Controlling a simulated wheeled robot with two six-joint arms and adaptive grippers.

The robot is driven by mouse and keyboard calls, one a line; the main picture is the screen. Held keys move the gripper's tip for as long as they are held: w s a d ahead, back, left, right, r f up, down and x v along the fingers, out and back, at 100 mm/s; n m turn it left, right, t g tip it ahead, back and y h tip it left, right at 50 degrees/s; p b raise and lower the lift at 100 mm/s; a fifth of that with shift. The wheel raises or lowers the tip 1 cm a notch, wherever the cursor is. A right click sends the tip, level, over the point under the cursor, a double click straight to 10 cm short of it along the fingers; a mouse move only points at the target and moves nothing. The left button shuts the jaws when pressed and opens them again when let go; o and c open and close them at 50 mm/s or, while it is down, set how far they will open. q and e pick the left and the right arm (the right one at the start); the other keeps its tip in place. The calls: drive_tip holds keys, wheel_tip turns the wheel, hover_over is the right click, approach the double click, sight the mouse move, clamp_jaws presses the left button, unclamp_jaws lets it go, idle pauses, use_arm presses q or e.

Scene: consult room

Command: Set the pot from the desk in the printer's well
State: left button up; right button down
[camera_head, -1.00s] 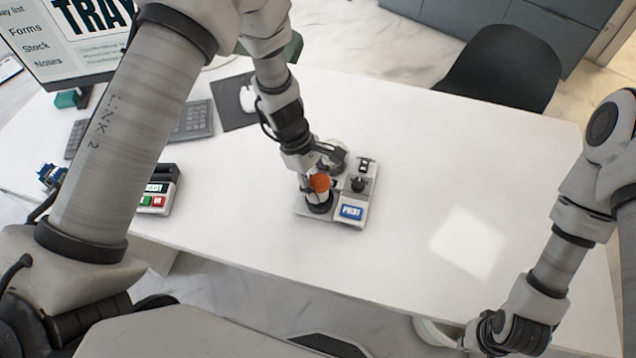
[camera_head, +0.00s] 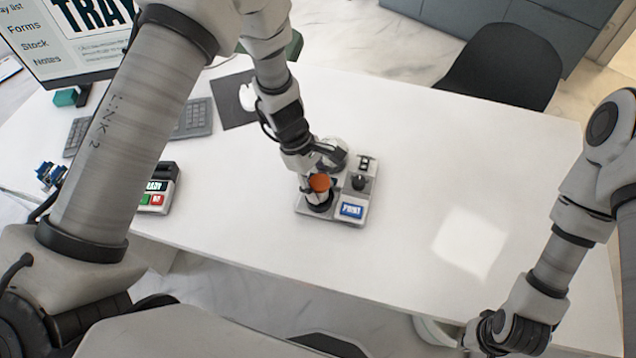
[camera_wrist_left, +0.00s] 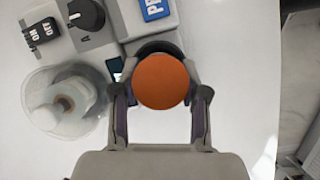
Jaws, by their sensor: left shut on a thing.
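The pot, with its round orange top (camera_head: 319,183), is at the front left part of the printer (camera_head: 350,185). In the left wrist view the orange top (camera_wrist_left: 161,81) shows from above, with a dark round rim of the well (camera_wrist_left: 158,47) partly visible behind it. My left gripper (camera_head: 314,178) is shut on the pot; its two fingers (camera_wrist_left: 160,92) stand on either side of it. How deep the pot sits in the well is hidden. My right gripper is mostly out of sight; my right wrist shows near the desk's front right edge.
The printer also carries a blue print button (camera_head: 351,211), a black knob (camera_head: 359,183), a switch (camera_head: 364,164) and a clear round part (camera_wrist_left: 65,103). A card terminal (camera_head: 158,190), a keyboard (camera_head: 192,119) and a monitor stand left. The desk's right side (camera_head: 450,160) is clear.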

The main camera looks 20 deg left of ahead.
use_arm(q)
drive_tip(key=shift+f, duration=0.4)
drive_tip(key=shift+f+b, duration=0.25)
drive_tip(key=shift+b, duration=0.2)
drive_tip(key=shift+s, duration=0.1)
drive_tip(key=shift+s+f, duration=0.1)
drive_tip(key=shift+f, duration=0.1)
